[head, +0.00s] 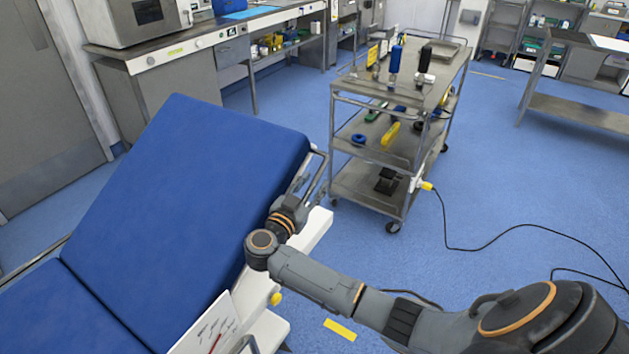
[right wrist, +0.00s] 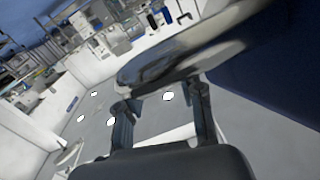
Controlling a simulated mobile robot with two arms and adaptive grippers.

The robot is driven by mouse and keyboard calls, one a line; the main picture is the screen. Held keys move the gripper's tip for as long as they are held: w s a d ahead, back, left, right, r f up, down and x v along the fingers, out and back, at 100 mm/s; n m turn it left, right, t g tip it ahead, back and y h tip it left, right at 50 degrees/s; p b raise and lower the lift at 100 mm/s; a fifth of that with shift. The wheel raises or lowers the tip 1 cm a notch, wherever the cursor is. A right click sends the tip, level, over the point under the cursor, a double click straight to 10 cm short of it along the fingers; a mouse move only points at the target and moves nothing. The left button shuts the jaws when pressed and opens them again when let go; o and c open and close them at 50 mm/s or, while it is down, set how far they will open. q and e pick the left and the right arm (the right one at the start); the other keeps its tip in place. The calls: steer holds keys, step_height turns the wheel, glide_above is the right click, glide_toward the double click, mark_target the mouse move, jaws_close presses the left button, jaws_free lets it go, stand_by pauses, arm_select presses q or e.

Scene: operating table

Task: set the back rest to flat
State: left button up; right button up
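The operating table's blue back rest (head: 200,180) is tilted up in the head view, its top edge raised well above the blue seat section (head: 70,310). A metal side rail or handle (head: 318,165) runs along its right edge. My right gripper (head: 305,185) is at this edge, partly hidden by my own wrist. In the right wrist view, my right gripper (right wrist: 160,97) has its two fingers apart. A shiny metal bar (right wrist: 180,62) crosses just in front of the fingertips; I cannot tell whether they touch it. My left gripper is not in view.
A steel trolley (head: 345,90) with tools stands beyond the table. A black cable (head: 445,235) lies on the floor at right. A workbench (head: 200,45) stands behind at left. A label card (head: 210,325) sits on the table's side. Floor to the right is mostly free.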

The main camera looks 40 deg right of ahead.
steer(key=shift+x, duration=0.8)
jaws_close()
